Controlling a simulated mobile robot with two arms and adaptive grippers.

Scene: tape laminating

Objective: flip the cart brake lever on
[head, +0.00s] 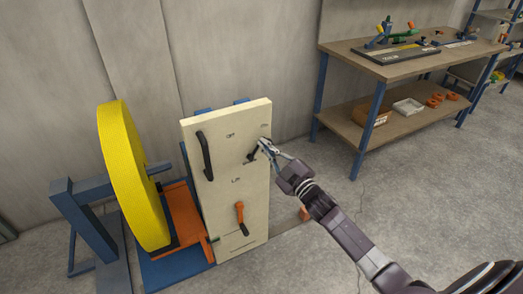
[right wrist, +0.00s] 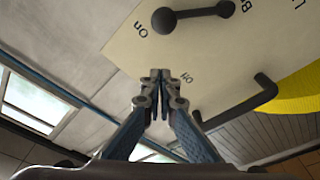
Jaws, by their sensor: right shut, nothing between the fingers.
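The cart's cream panel (head: 222,190) stands upright, with the small black brake lever (head: 252,155) near its upper right. In the right wrist view the lever (right wrist: 197,14) is at the top edge, its larger round knob beside the printed "On" mark (right wrist: 140,28). The "Off" mark (right wrist: 187,78) is lower, away from the knob. My right gripper (head: 264,145) is at the panel's upper right edge, close to the lever. In the right wrist view its fingertips (right wrist: 160,75) are together, empty, near "Off" and apart from the lever. My left gripper is out of view.
A black handle (head: 205,156) and an orange lever (head: 241,217) are on the same panel. A big yellow roll (head: 132,175) stands on the cart at left. A workbench (head: 400,65) with tools is at the back right. Open floor lies right of the panel.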

